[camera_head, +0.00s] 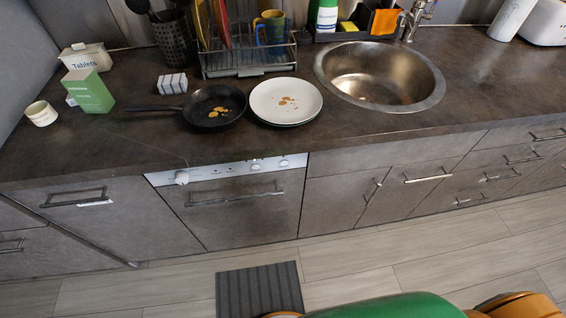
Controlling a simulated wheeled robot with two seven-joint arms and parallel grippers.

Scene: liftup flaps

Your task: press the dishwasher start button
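The dishwasher (240,212) is built in under the counter, left of the middle of the head view. Its grey door is closed, with a long bar handle (235,198) across its upper part. A white control panel (222,171) runs along the top, just below the counter edge. A round white knob (181,177) is at the panel's left, and small round controls (284,163) are at its right. Which control is the start button is too small to tell. Neither of my grippers shows in the head view.
A black pan (213,106) and a white plate (286,101), both with food scraps, sit on the counter (340,143) above. A steel sink (378,77) is to the right. Closed drawers with protruding handles flank the dishwasher. A dark striped mat (260,288) lies on the floor.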

